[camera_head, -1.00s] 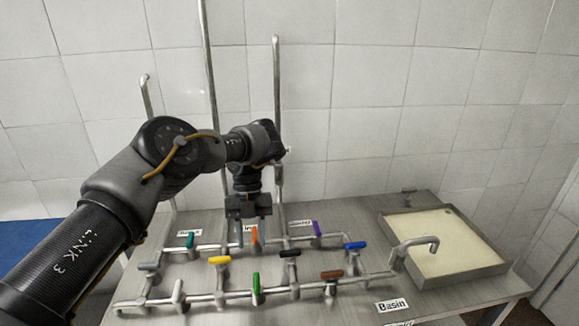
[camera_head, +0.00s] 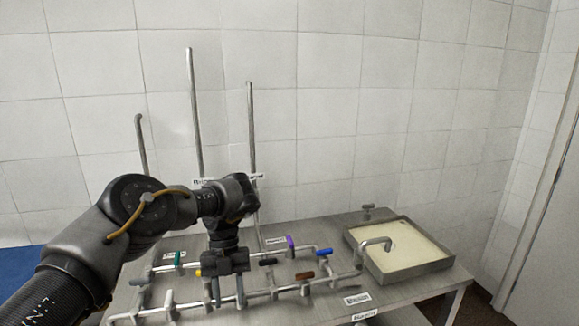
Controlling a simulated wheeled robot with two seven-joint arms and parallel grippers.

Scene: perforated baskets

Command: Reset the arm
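My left arm comes in from the left. Its gripper (camera_head: 228,298) points down over the front of the pipe rack (camera_head: 300,288), with two fingers apart and nothing seen between them. The gripper hides the orange and bright green handles and most of the yellow handle (camera_head: 198,272). The black handle (camera_head: 267,262) and brown handle (camera_head: 304,275) are just right of it. The purple handle (camera_head: 290,241), blue handle (camera_head: 325,252) and teal handle (camera_head: 177,258) also show. I cannot tell whether the fingers touch a pipe. My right gripper is not in view.
The rack stands on a grey metal table (camera_head: 420,293). A basin (camera_head: 405,271) with a pale inside is at the right, under a spout (camera_head: 375,243). Three upright pipes (camera_head: 195,120) rise behind the arm. A tiled wall (camera_head: 380,110) closes the back.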

